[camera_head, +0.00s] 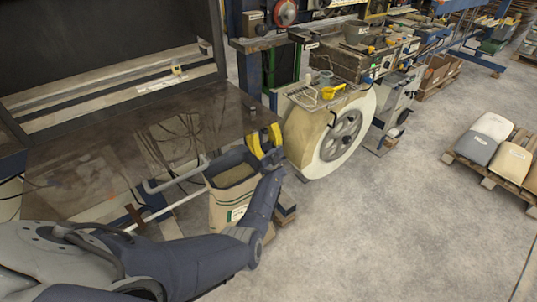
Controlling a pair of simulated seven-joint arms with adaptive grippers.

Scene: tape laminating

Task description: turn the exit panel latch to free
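My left arm comes in from the lower left. My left gripper (266,144) has yellow fingers parted with a gap between them, at the right edge of the dark see-through panel (95,150) and just above a bin. I cannot make out anything held between the fingers. No part is clearly readable as the exit panel latch. A small yellow fitting (176,69) sits on the rail at the back, above a white label. A brown cross-shaped handle (134,217) stands near the panel's front edge. My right gripper is out of view.
An open bin (232,177) stands below my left gripper. A large pale roll (338,135) on a spoked hub stands to its right, under a cluttered bench with a yellow tool (333,91). Sacks on a pallet (482,147) lie far right. The floor between is clear.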

